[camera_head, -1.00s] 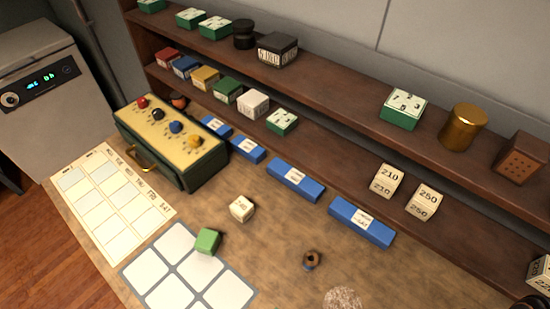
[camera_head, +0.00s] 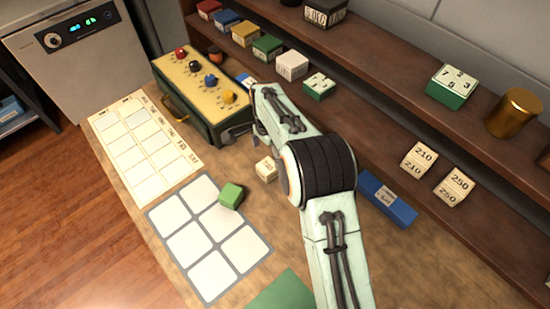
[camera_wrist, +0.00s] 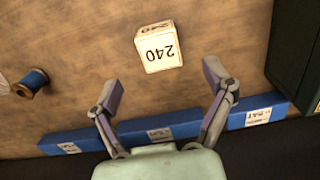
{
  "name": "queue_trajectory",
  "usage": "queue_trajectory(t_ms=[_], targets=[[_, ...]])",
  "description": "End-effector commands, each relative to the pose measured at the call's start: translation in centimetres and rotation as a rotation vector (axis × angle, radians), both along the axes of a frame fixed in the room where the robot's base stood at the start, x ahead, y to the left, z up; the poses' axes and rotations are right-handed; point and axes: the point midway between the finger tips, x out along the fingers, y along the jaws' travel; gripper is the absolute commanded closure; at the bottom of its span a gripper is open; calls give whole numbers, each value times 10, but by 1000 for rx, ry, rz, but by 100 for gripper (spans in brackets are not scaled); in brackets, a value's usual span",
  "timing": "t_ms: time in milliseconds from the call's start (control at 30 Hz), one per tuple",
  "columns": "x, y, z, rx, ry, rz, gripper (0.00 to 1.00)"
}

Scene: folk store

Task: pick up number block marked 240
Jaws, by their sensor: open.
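The cream number block marked 240 (camera_wrist: 158,48) lies on the brown table in the wrist view, with its number upside down. It also shows in the head view (camera_head: 266,169), small, just left of my arm. My gripper (camera_wrist: 158,75) is open and empty in the wrist view. Its two fingers point toward the block, which sits just beyond and between the fingertips, apart from them. In the head view my arm reaches over the table and hides part of it; a finger of my gripper (camera_head: 236,133) shows near the yellow-topped box.
The yellow-topped box with knobs (camera_head: 203,90) stands close to my gripper. Blue labelled bars (camera_wrist: 175,126) lie along the shelf. A blue spool (camera_wrist: 33,82) lies left in the wrist view. A green block (camera_head: 231,196) sits on the white grid (camera_head: 207,240). Blocks 210 (camera_head: 418,160) and 250 (camera_head: 455,187) are on the shelf.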

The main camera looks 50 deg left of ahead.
Motion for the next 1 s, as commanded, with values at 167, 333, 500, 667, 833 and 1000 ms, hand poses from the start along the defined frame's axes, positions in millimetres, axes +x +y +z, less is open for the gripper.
queue_trajectory(t_ms=[167,333,500,667,833,1000], targets=[[0,0,-27,-2,1,1,19],[0,0,-52,-2,1,0,19],[0,0,-63,0,0,1,19],[0,0,-64,0,0,1,19],[1,0,-64,0,0,1,50],[0,-1,-64,0,0,1,86]])
